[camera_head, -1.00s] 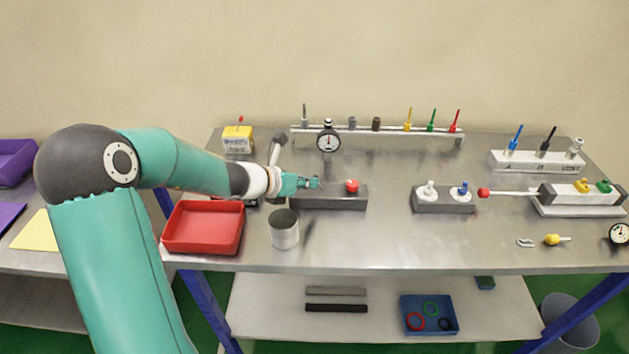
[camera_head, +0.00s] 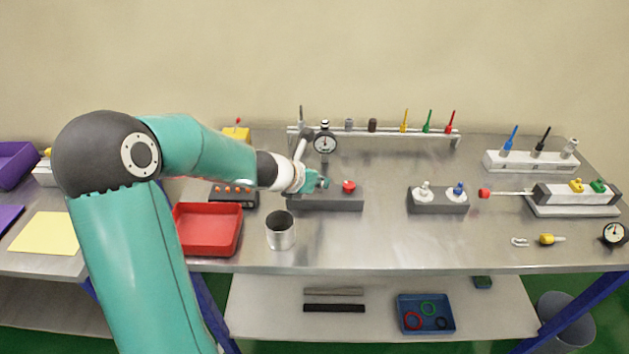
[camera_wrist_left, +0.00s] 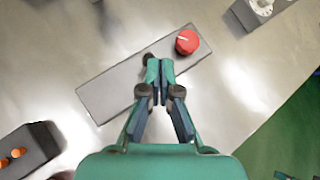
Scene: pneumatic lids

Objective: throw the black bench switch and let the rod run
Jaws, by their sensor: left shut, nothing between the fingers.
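A grey switch block (camera_head: 325,203) lies on the steel bench and also shows in the left wrist view (camera_wrist_left: 108,92). A red knob (camera_head: 348,187) stands at its right end. In the left wrist view a small black switch (camera_wrist_left: 147,58) stands on the block, partly hidden behind my fingertips. My left gripper (camera_head: 323,183) is shut and empty, its tips low over the block at the switch; I cannot tell whether they touch it. It also shows in the left wrist view (camera_wrist_left: 160,70). The rod (camera_head: 510,193), with a red tip, sticks out leftward from a cylinder unit (camera_head: 572,196). My right gripper is out of view.
A red tray (camera_head: 208,250) and a metal cup (camera_head: 281,238) stand in front of my left forearm. A dial gauge (camera_head: 325,144) stands behind the block. A block with white and blue knobs (camera_head: 438,206) sits farther right. The bench's front middle is clear.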

